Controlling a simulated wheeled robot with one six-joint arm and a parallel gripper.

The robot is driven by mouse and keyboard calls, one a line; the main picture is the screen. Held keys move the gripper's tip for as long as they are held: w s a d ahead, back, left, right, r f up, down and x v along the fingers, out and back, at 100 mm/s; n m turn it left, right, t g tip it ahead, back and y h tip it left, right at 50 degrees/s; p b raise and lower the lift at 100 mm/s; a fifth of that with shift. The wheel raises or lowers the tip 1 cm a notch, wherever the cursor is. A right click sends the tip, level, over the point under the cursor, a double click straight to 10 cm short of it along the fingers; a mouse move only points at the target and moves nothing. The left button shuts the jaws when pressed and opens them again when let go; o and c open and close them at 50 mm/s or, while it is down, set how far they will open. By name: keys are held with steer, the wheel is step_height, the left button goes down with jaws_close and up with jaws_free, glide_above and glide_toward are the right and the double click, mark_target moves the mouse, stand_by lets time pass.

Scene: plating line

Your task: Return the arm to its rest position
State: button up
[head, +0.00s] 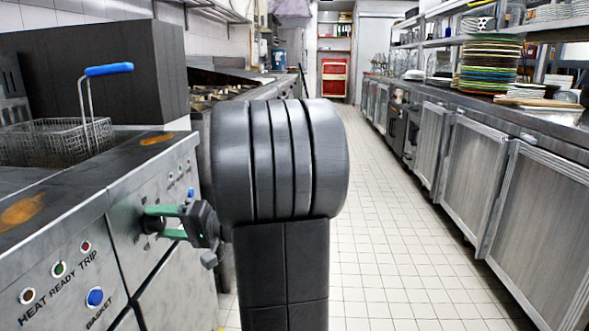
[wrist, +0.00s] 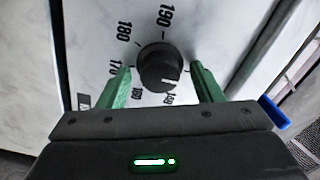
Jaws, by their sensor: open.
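My gripper (head: 168,222) is at the front panel of the fryer (head: 150,200) on the left in the head view. Its two green fingers point at the panel. In the wrist view my gripper (wrist: 161,88) is open, with one finger on each side of a black round temperature knob (wrist: 158,66). Small gaps show between the knob and the fingers. The dial around the knob carries printed numbers such as 170, 180 and 190. In the head view the knob is mostly hidden by the gripper.
A wire fryer basket (head: 60,143) with a blue handle (head: 108,69) stands in the fryer top. Buttons and lamps line the panel, including a blue button (head: 95,297). The tiled aisle (head: 400,240) is clear. Steel cabinets (head: 470,170) with stacked plates (head: 490,62) line the right.

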steer(key=s+d+p, duration=0.1)
steer(key=d+p, duration=0.3)
steer(key=d, duration=1)
steer(key=a+b, duration=0.1)
steer(key=a, duration=0.3)
steer(key=a+b, duration=0.1)
steer(key=a, duration=0.4)
steer(key=w+a+b, duration=0.1)
steer(key=a+b, duration=0.1)
steer(key=a, duration=0.3)
steer(key=shift+f, duration=0.15)
steer(key=shift+m, duration=0.3)
steer(key=m+p, duration=0.1)
steer(key=m, duration=0.1)
steer(key=m+p, duration=0.1)
steer(key=m, duration=0.1)
steer(key=shift+r+p, duration=0.35)
steer(key=shift+p, duration=0.05)
steer(key=m+p, duration=0.4)
steer(key=p, duration=0.1)
steer(key=m+p, duration=0.6)
steer(key=p, duration=0.2)
steer(key=shift+f+m+p, duration=0.1)
steer(key=shift+m+p, duration=0.2)
steer(key=shift+p, duration=0.05)
steer(key=m+p, duration=0.3)
steer(key=shift+f+p, duration=0.1)
steer(key=shift+p, duration=0.2)
steer(key=shift+f+m, duration=0.1)
steer(key=shift+m, duration=0.3)
